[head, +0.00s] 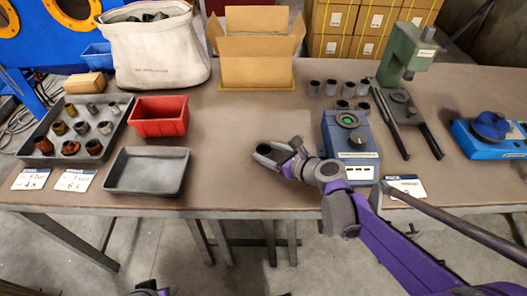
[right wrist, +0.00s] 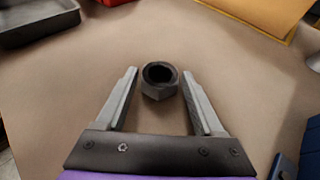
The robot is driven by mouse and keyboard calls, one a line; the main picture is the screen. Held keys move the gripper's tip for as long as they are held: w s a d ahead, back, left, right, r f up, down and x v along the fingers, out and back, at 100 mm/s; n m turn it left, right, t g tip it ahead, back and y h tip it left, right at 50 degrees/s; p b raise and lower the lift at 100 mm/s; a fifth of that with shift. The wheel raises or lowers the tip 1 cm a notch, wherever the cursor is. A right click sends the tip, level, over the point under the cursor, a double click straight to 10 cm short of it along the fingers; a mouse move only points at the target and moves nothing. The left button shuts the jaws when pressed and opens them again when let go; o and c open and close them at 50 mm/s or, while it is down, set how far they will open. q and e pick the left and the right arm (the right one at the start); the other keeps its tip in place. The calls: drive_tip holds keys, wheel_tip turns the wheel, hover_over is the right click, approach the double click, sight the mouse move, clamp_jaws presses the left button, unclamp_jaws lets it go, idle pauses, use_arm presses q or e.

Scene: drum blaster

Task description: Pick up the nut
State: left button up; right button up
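The nut (right wrist: 159,82) is a dark grey hexagonal piece with a round hole, standing on the brown table. In the right wrist view it sits between the tips of my right gripper's (right wrist: 160,95) spread fingers, with gaps on both sides. In the head view the nut (head: 263,149) shows at the end of my right gripper (head: 273,157), partly covered by it. My right gripper is open and holds nothing. Of my left arm, only a dark and purple part shows at the bottom edge of the head view, too little to tell its gripper's state.
A grey tray (head: 147,190) and a red bin (head: 160,127) stand left of the nut. A blue device with a green button (head: 348,140) stands close right. An open cardboard box (head: 257,70) and several grey cylinders (head: 332,88) are behind. The table between tray and gripper is clear.

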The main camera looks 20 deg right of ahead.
clamp_jaws()
drive_tip(key=shift+r, duration=0.1)
